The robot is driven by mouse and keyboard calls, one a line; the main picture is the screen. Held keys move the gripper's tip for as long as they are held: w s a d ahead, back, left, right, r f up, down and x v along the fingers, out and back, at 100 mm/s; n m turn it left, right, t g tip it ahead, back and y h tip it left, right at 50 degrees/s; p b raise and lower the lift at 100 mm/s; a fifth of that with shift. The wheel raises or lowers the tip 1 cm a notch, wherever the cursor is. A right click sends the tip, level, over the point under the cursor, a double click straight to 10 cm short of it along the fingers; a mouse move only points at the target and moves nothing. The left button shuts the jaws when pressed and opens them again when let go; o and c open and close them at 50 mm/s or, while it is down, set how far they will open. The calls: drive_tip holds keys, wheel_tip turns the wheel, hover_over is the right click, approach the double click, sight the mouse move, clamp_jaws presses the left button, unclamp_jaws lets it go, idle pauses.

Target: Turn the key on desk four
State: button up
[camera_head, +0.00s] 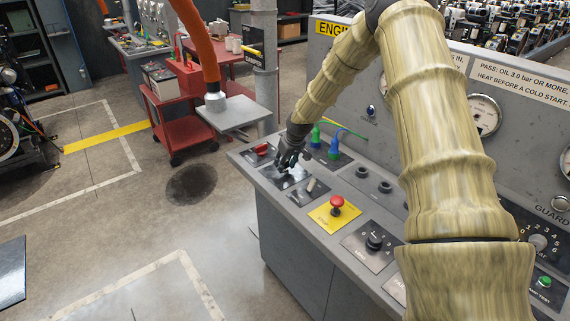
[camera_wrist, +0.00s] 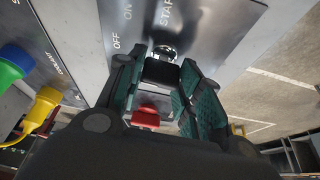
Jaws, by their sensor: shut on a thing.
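The key switch plate (camera_wrist: 198,45), marked OFF, ON and START, lies on the sloping grey desk (camera_head: 248,161). In the wrist view the black key head (camera_wrist: 160,70) stands in a round silver lock (camera_wrist: 166,51) on this plate. My gripper (camera_wrist: 165,92) is shut on the key head, with a teal-padded finger on each side. In the head view my gripper (camera_head: 289,159) reaches down to the plate (camera_head: 291,176) near the desk's far left end and hides the key. The key's exact angle is hard to tell.
Beside the plate are a red switch (camera_head: 263,149), green (camera_head: 316,136) and blue (camera_head: 335,148) connectors, and a small lever (camera_head: 312,187). Nearer stand a red stop button (camera_head: 337,203) and a black knob (camera_head: 375,241). A red cart (camera_head: 180,121) stands beyond open floor.

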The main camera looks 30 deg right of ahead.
drive_tip(key=shift+w+r+n, duration=0.1)
drive_tip(key=shift+w+n, duration=0.05)
drive_tip(key=shift+n, duration=0.25)
drive_tip(key=o, duration=1)
drive_tip(key=shift+d+v, duration=0.15)
drive_tip(key=shift+v, duration=2.8)
drive_tip(key=shift+d+v, duration=0.1)
drive_tip(key=shift+v, duration=2.8)
drive_tip(key=shift+r, duration=0.1)
